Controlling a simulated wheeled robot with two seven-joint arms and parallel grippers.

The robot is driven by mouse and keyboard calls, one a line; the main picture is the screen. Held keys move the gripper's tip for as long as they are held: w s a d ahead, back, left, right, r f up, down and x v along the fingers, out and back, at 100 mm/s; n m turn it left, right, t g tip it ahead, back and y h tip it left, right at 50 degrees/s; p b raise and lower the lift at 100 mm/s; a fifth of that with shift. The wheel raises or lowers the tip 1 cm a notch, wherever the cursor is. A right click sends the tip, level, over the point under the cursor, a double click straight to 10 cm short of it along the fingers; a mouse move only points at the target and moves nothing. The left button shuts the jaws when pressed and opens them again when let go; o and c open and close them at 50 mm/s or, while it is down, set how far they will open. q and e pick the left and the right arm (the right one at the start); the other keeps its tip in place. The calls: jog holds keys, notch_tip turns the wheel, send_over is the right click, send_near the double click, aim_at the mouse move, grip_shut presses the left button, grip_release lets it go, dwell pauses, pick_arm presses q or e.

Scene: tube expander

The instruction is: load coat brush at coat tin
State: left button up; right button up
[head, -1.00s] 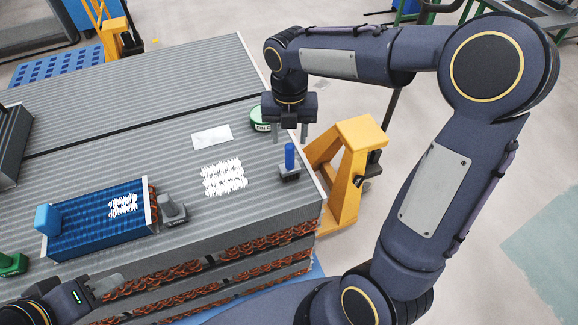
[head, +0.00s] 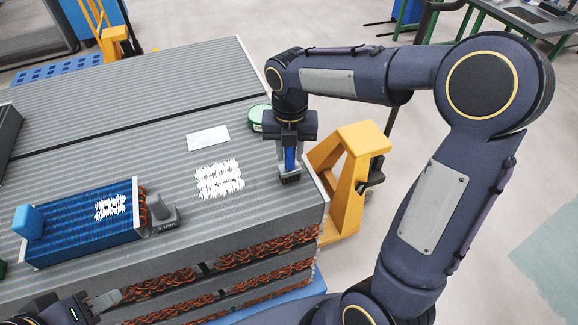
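The green coat tin (head: 259,117) stands near the right edge of the grey ribbed bench, partly behind my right gripper. A blue upright handle (head: 290,160) in a small dark base (head: 290,178), apparently the coat brush in its stand, is in front of the tin. My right gripper (head: 290,162) points down over it, its fingers close against both sides of the handle. The base still appears to rest on the bench. My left gripper (head: 104,301) is low at the left, by the bench's front side; its finger gap is not clear.
A blue-sided finned coil block (head: 85,232) with copper bends lies on the left of the bench (head: 130,110), beside a grey tool (head: 162,215). A white plate (head: 208,138) and a white-marked patch (head: 220,179) lie mid-bench. A yellow pallet jack (head: 350,170) stands right of the bench.

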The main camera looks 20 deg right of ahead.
grip_shut()
jog(key=shift+r, duration=0.1)
notch_tip(320, 180, up, 7)
jog(key=p, duration=0.6)
jog(key=shift+p, duration=0.35)
